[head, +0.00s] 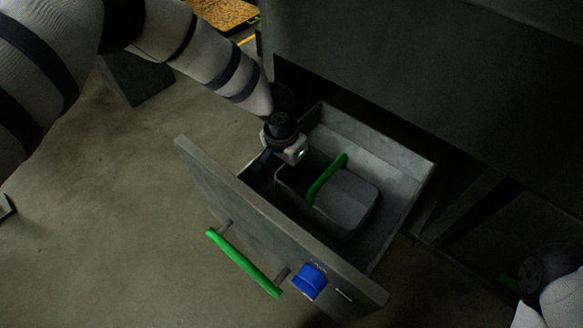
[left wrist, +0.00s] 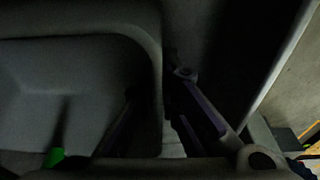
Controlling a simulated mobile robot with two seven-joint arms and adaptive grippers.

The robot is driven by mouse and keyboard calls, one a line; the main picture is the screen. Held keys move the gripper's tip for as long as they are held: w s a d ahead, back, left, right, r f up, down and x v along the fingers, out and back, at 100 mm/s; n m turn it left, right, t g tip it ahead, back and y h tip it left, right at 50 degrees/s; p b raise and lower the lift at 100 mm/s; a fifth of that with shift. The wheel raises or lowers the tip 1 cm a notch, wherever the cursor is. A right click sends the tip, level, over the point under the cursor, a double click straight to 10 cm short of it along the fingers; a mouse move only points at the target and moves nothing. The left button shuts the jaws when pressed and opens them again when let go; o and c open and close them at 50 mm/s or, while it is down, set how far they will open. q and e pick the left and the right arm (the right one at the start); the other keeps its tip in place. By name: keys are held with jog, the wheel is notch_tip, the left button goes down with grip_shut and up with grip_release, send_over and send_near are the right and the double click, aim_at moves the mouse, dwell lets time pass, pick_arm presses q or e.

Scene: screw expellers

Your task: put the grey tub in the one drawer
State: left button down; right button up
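The grey tub (head: 345,205), with a green handle, sits inside the open drawer (head: 385,155), apparently on its floor. My left gripper (head: 274,168) is at the tub's left end, low inside the drawer. In the left wrist view the tub's wall (left wrist: 152,60) runs between the two fingers (left wrist: 160,90), one on the tub's inner side and one outside; they look spread, with a gap beside the wall. The fingertips are dark and partly hidden in the head view. Of my right gripper, only a dark part (head: 532,275) shows at the lower right edge; its fingers cannot be made out.
The drawer front (head: 265,215) has a green bar handle (head: 243,262) and a blue part (head: 309,281) on its outside. The large dark machine body (head: 430,60) overhangs the drawer's back.

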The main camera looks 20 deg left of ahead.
pick_arm(q)
jog(key=c, duration=2.3)
grip_release()
jog(key=shift+f, duration=0.2)
jog(key=o, duration=0.5)
jog(key=shift+r, duration=0.1)
jog(key=shift+r, duration=0.25)
notch_tip(320, 180, up, 12)
jog(key=s+p, duration=0.1)
jog(key=p, duration=0.2)
jog(key=shift+s+a+f, duration=0.2)
jog(key=shift+s+a, duration=0.15)
jog(key=shift+a, duration=0.05)
